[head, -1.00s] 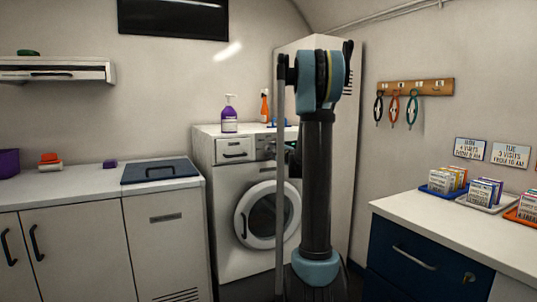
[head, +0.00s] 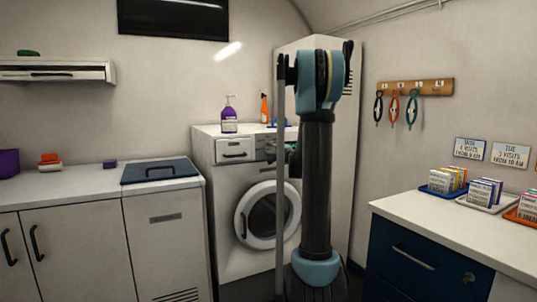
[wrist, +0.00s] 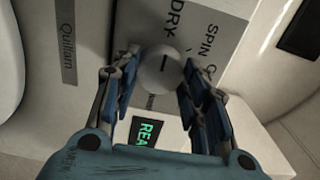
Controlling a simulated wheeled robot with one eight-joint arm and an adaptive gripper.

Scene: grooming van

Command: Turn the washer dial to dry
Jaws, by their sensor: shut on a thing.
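The white washer (head: 230,185) stands at the back wall, with its round door shut. In the wrist view its round pale dial (wrist: 160,76) sits between the two fingers of my gripper (wrist: 161,70), which is shut on it. A short dark mark shows on the dial's face. The labels DRY (wrist: 178,16) and SPIN (wrist: 210,40) are printed around it; other lettering is cut off or partly hidden. I cannot tell which label the mark points to. A display (wrist: 147,132) shows green letters "REA", partly covered. In the head view my arm hides the dial and most of my gripper.
A purple pump bottle (head: 229,115) and an orange spray bottle (head: 264,108) stand on the washer. A cabinet with a dark-blue lid (head: 160,171) is to its left. A counter with card trays (head: 440,190) is at the right.

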